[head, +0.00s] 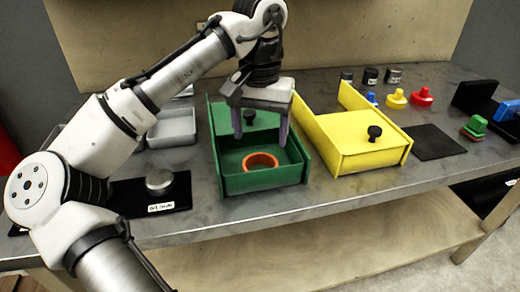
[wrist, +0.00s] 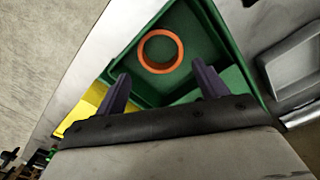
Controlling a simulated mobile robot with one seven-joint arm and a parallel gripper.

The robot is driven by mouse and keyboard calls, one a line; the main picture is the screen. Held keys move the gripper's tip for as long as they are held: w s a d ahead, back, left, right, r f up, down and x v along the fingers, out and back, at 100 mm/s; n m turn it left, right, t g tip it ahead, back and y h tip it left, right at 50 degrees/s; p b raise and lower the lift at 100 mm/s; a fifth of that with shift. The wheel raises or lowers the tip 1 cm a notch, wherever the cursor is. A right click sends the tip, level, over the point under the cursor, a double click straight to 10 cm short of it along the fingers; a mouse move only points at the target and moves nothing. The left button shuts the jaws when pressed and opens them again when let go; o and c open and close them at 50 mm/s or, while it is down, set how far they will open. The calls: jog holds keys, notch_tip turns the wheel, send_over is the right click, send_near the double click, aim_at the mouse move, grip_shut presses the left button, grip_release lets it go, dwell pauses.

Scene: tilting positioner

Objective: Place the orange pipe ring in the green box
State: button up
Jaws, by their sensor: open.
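The orange pipe ring (head: 260,160) lies flat inside the green box (head: 262,183), near its front part. The wrist view also shows the ring (wrist: 146,64) on the floor of the green box (wrist: 205,42), apart from the box walls or nearly so. My gripper (head: 261,140) is open and empty above the box, with its fingers pointing down. In the wrist view its two fingers (wrist: 163,88) stand apart with nothing between them, and the ring is beyond them. A black knob (head: 249,118) shows behind the fingers at the green box's back part.
A grey tray (head: 172,128) and a black plate with a metal cylinder (head: 159,181) are to the left. Red, yellow and blue pieces (head: 396,98) stand back right.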

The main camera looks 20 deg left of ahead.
notch_tip(320, 180, up, 4)
jog(key=shift+r, duration=0.2)
jog(key=shift+c, duration=0.3)
dwell(0.8)
